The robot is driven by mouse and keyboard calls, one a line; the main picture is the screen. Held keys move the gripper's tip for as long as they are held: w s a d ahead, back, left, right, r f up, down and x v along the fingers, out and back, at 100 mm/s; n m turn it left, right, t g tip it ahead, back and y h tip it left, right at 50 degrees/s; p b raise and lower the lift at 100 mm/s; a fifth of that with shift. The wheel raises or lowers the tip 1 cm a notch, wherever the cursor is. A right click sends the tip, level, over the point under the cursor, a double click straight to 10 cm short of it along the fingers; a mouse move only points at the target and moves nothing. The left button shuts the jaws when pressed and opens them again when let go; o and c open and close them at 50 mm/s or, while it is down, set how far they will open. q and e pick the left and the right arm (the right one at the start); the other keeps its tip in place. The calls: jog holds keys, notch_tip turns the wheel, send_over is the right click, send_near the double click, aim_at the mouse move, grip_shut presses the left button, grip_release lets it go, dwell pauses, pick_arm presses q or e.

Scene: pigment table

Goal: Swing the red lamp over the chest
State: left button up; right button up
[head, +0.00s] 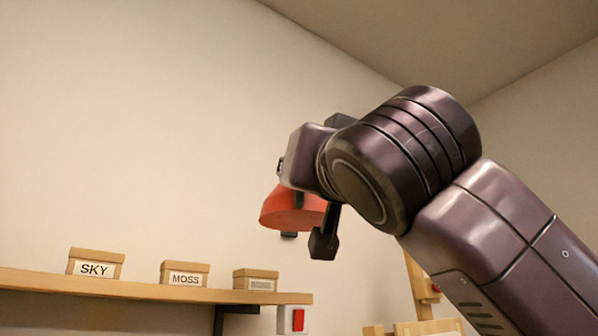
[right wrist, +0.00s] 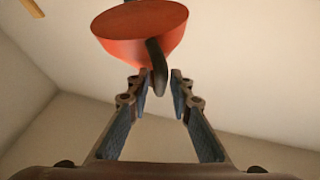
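The red lamp (head: 288,210) hangs in front of the wall in the head view, partly hidden behind my right arm's wrist. In the right wrist view the lamp's red shade (right wrist: 140,30) is at the top, with a dark handle (right wrist: 156,66) pointing down from it. My right gripper (right wrist: 162,80) has its two fingers apart, with the handle's lower end at the gap between the fingertips; I see no clear contact. The chest and my left gripper are not in view.
A wooden shelf (head: 150,291) on the left carries boxes labelled SKY (head: 95,263) and MOSS (head: 184,274), and a third box (head: 256,281). A red switch (head: 298,320) sits below its right end. Wooden framework (head: 418,290) stands at lower right. The upper left is clear.

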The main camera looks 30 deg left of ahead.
jog(key=shift+o, duration=0.4)
jog(key=v, duration=1.2)
